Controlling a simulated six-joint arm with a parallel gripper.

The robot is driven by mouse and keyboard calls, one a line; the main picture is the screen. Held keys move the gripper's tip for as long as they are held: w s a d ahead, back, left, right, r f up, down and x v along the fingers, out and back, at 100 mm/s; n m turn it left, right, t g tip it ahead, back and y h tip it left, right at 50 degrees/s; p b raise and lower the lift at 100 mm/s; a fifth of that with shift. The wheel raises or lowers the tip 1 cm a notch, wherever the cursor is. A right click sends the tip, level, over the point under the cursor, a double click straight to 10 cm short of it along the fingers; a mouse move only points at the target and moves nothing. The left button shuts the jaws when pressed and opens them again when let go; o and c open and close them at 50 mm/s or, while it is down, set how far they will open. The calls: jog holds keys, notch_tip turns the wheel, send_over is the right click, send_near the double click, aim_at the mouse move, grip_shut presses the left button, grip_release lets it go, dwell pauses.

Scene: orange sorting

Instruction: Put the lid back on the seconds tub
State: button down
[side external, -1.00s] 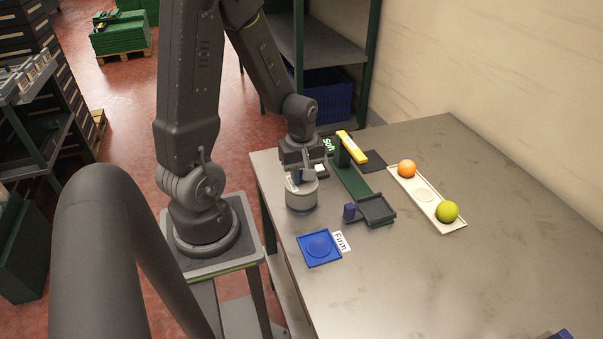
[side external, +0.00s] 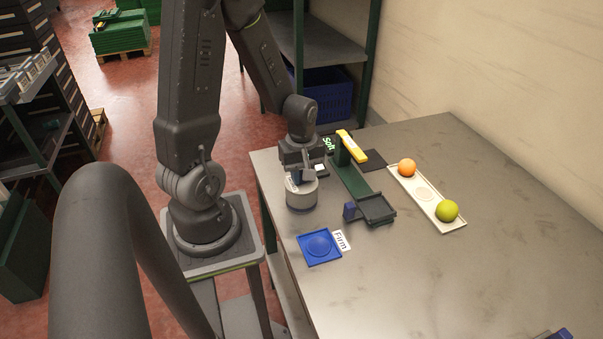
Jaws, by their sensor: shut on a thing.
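The seconds tub (side external: 301,195) is a round grey container standing upright near the table's left edge. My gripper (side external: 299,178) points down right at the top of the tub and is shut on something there. What it holds appears to be the lid (side external: 310,180), at the tub's rim, but my gripper hides most of it. I cannot tell whether the lid is seated flat on the rim or slightly above it.
A blue square tray (side external: 333,257) with a "Firm" card (side external: 341,240) lies in front. A green stand with a yellow bar (side external: 352,146) and a dark pan (side external: 377,208) is to the right.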

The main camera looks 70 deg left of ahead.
jog(key=c, duration=0.9)
grip_release()
jog(key=shift+o, duration=0.4)
jog(key=o, duration=0.4)
jog(key=shift+r, duration=3.5)
jog(key=shift+c, duration=0.3)
